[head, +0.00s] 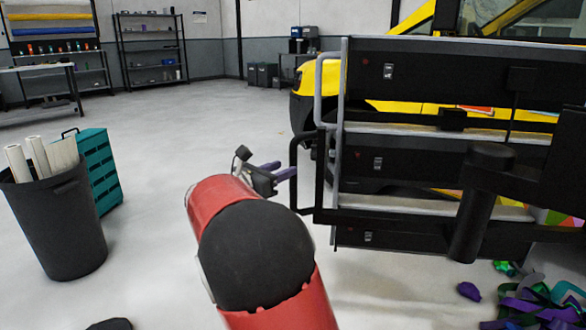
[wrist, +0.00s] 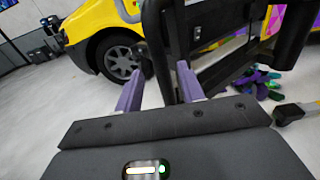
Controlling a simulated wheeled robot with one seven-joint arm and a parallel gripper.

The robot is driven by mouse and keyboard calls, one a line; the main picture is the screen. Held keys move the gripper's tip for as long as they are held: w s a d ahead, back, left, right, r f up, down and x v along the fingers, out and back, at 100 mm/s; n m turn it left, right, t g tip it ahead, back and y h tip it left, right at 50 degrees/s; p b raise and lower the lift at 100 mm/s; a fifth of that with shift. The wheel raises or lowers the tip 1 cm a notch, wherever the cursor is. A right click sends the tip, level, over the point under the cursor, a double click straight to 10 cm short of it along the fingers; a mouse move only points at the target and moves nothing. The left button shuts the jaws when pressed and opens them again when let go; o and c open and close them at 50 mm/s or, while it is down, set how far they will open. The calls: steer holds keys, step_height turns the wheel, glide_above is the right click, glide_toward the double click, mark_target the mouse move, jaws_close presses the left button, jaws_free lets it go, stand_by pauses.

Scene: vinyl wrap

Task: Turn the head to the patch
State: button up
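A patch of bright colours (head: 545,215) shows in the head view low on the right, partly hidden behind the black drawer cart. Coloured pieces also show in the wrist view (wrist: 274,20) at the top right, on the yellow car's side. My gripper (head: 279,169) points at the cart's left side, near its black handle. In the wrist view my gripper (wrist: 160,69) has its two purple fingers apart, with a black bar of the cart showing between and beyond them. I cannot tell whether they touch it. Nothing is clearly held.
The drawer cart (head: 420,125) stands close on the right, in front of the yellow car (head: 400,107). A bin with white rolls (head: 60,225) and a teal case (head: 98,170) stand left. Coloured scraps (head: 540,300) lie low right. The floor at centre left is clear.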

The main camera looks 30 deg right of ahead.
mark_target(293, 164)
steer(key=x, duration=0.5)
jaws_close()
